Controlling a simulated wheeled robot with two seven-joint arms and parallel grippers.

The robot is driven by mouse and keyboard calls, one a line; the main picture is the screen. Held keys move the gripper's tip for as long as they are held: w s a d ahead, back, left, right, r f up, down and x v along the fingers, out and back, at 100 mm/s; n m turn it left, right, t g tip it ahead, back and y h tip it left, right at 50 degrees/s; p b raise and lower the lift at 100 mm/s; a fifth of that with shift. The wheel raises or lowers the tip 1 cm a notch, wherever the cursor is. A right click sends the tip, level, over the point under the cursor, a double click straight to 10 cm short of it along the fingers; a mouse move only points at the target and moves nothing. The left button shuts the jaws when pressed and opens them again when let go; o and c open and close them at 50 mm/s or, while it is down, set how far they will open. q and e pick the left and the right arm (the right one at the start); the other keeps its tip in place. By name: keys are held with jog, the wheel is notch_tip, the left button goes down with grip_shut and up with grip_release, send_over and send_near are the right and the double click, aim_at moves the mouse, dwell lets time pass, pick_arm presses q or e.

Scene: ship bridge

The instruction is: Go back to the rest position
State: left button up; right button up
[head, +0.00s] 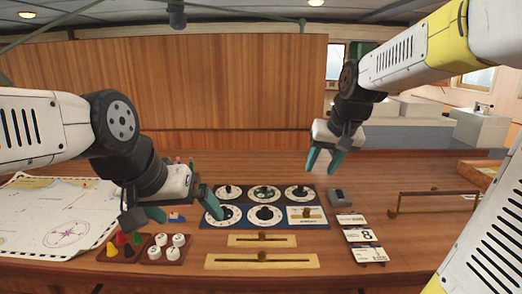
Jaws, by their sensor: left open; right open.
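My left gripper (182,214) comes in from the left and is open. It hangs over the table just left of the dial panel (277,226), with its teal fingers spread and nothing between them. My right gripper (326,160) comes in from the upper right and is open and empty. It hangs above and behind the panel's right part, its fingers pointing down. The blue panel carries several round white dials with black knobs. My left gripper hides part of the table behind it.
A chart (62,222) lies at the left. Small trays hold colored pieces (122,243) and white pieces (165,247). Brass sliders (262,261) lie in front of the panel. Number cards (363,236), a grey box (340,197) and a brass rail (432,194) are at the right.

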jog(key=s+a+f, duration=0.1)
jog(key=s+f, duration=0.1)
jog(key=s, duration=1.5)
jog(key=shift+s+a+n+t+y, duration=0.2)
jog(key=shift+s+n+t+y, duration=0.1)
jog(key=shift+n+t, duration=0.1)
